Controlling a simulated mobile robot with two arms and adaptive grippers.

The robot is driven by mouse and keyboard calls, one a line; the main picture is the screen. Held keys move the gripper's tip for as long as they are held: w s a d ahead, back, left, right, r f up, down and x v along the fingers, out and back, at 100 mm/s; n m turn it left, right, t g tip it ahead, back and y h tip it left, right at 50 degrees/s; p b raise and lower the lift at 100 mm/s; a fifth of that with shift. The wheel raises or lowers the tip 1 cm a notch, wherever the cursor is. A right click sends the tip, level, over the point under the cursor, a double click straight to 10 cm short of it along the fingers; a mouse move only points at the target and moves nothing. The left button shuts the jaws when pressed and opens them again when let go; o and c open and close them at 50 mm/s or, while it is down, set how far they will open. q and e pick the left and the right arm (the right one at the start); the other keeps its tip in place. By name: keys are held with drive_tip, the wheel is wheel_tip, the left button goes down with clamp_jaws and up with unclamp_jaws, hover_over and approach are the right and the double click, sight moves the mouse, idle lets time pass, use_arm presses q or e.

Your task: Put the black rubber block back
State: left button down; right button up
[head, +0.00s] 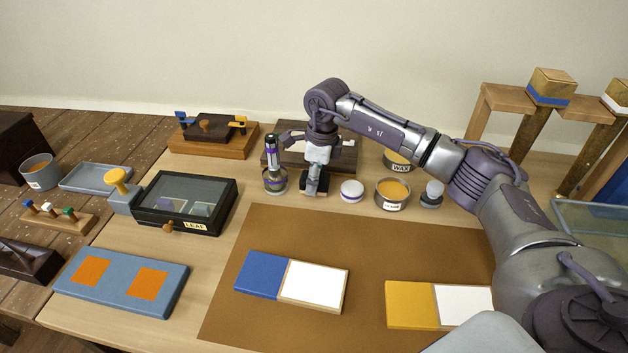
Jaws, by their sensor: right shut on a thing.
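My right gripper (315,178) reaches in from the right and points down over the back middle of the table. It is shut on a small dark thing at its fingertips, which looks like the black rubber block (314,188). The fingers hide much of it, and I cannot tell whether it touches the table. A dark brown wooden stand (345,160) is just behind the gripper, partly hidden by it. My left gripper is not in view.
A purple-banded bottle (274,180) stands close left of the gripper. A white round pad (352,190) and a labelled tin (392,194) are to its right. A black LEAF case (185,203) lies left. The brown mat (370,240) in front holds blue-white and yellow-white panels.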

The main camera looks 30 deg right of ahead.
drive_tip(key=shift+f, duration=0.65)
drive_tip(key=shift+f, duration=0.1)
drive_tip(key=o, duration=1.1)
wheel_tip(320, 180, up, 12)
drive_tip(key=d+b, duration=0.1)
drive_tip(key=shift+s, duration=0.45)
drive_tip(key=shift+d, duration=0.1)
